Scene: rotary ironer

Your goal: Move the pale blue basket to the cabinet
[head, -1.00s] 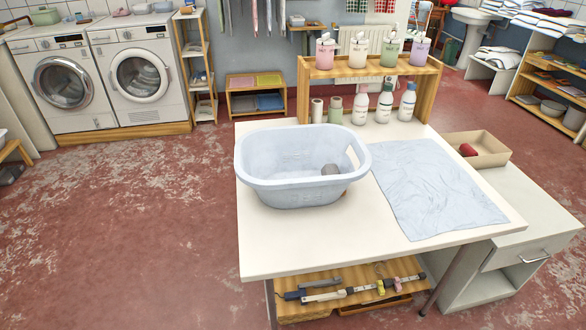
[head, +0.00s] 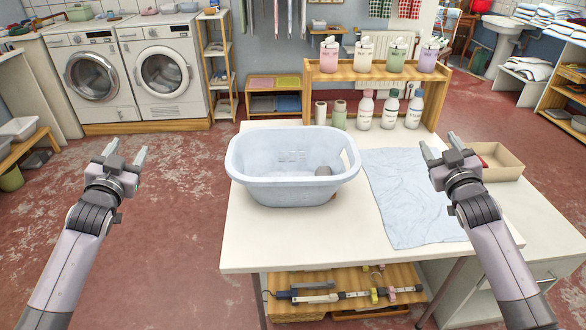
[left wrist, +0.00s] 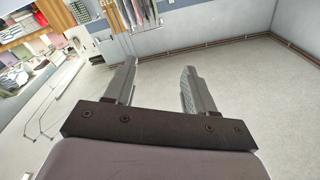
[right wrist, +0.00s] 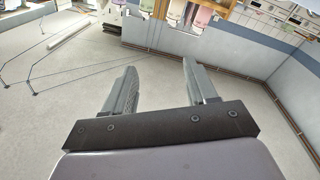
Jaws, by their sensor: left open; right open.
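The pale blue basket (head: 290,188) stands upright on the left part of the white table (head: 245,245). A small grey round thing lies inside it; the rest of its inside is only partly visible. My left gripper (head: 125,152) is open and empty, raised to the left of the basket and apart from it. It also shows open in the left wrist view (left wrist: 158,90). My right gripper (head: 437,145) is open and empty, raised to the right of the basket, over the table's right side. The right wrist view shows it open too (right wrist: 160,88). I cannot tell which furniture is the cabinet.
A pale blue cloth (head: 405,195) lies flat beside the basket. Several bottles (head: 390,108) and a wooden rack (head: 375,72) stand at the table's back. A white drawer unit (head: 540,270) with an open box (head: 500,165) adjoins on the right. The red floor (head: 170,220) at left is clear.

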